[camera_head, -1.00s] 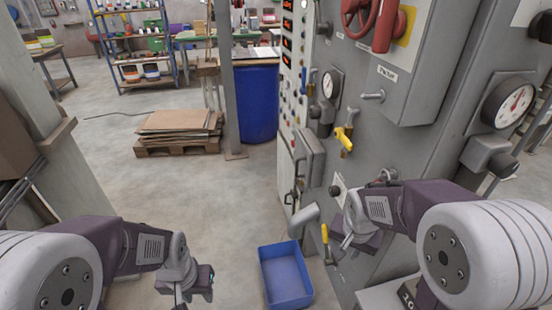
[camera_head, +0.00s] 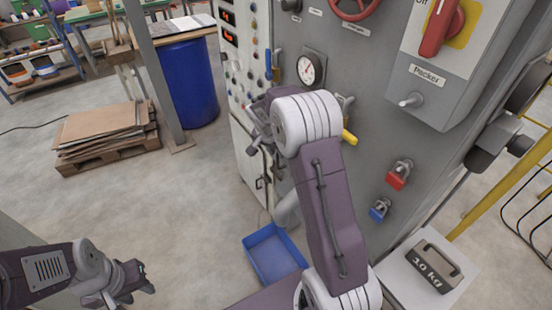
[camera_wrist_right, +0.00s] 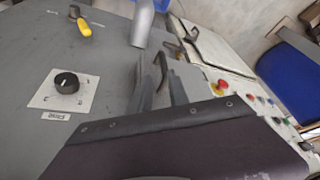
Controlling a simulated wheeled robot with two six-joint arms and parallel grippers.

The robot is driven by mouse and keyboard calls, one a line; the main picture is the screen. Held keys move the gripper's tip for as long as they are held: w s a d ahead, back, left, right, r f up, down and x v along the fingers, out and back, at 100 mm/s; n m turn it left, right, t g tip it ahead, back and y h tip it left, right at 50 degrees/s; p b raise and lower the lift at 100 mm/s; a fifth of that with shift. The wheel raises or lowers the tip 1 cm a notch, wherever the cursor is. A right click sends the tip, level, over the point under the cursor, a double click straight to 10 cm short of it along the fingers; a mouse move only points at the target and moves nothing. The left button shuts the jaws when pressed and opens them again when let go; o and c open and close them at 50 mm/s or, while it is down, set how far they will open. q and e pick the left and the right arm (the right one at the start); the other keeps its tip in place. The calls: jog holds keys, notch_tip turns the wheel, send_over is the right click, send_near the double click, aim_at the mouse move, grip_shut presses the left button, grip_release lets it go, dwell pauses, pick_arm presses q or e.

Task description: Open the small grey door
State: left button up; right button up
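The small grey door (camera_head: 283,172) is on the front of the grey machine, above the spout. In the head view my right gripper and arm hide most of it, and I cannot tell whether it is ajar. My right gripper (camera_head: 256,130) is in front of it, fingers apart. In the right wrist view, turned upside down, the right gripper's (camera_wrist_right: 163,90) fingers point towards a dark bar-like handle (camera_wrist_right: 162,68). I cannot tell whether they touch it. My left gripper (camera_head: 133,284) hangs low over the floor at the left, seemingly open and empty.
A grey spout (camera_head: 287,209) points down near a blue bin (camera_head: 273,255). A yellow-handled lever (camera_head: 349,137), a gauge (camera_head: 311,69) and padlocks (camera_head: 397,176) sit on the machine front. A pale cabinet door (camera_head: 247,160) is to the left.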

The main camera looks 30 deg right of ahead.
aim_at(277, 158)
jog(key=p+x, duration=0.1)
jog(key=x, duration=0.7)
jog(key=shift+w+a+f, duration=0.1)
jog(key=shift+w+f, duration=0.15)
jog(key=shift+w+a+f, duration=0.1)
jog(key=shift+c, duration=0.3)
grip_shut()
dwell(0.6)
